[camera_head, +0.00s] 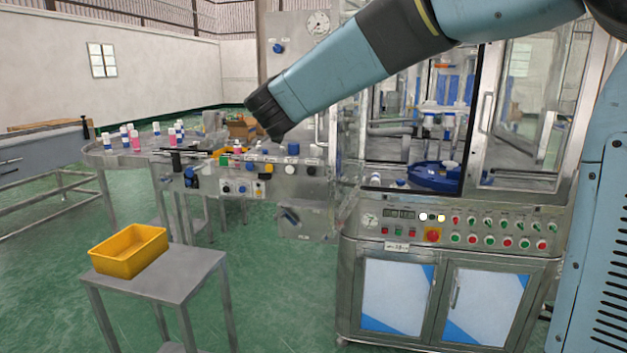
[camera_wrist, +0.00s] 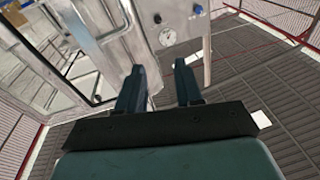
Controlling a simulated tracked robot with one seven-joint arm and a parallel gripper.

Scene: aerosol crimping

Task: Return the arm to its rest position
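My arm reaches in from the upper right of the head view, and its blue link (camera_head: 335,80) slants down to the left. A dark joint (camera_head: 266,110) at the link's lower left end is in front of the machine's left side. My gripper's fingers cannot be made out in the head view. In the wrist view my gripper (camera_wrist: 159,66) has its two dark fingers apart, with nothing between them. Beyond the fingers are a metal panel with a round gauge (camera_wrist: 167,37) and a glazed metal frame to its left.
The crimping machine's control panel (camera_head: 460,228) and open glazed door (camera_head: 525,110) are at the right. A conveyor table (camera_head: 105,160) with several small cans stands behind at left. A yellow bin (camera_head: 130,252) sits on a grey stand (camera_head: 185,275). The green floor between is free.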

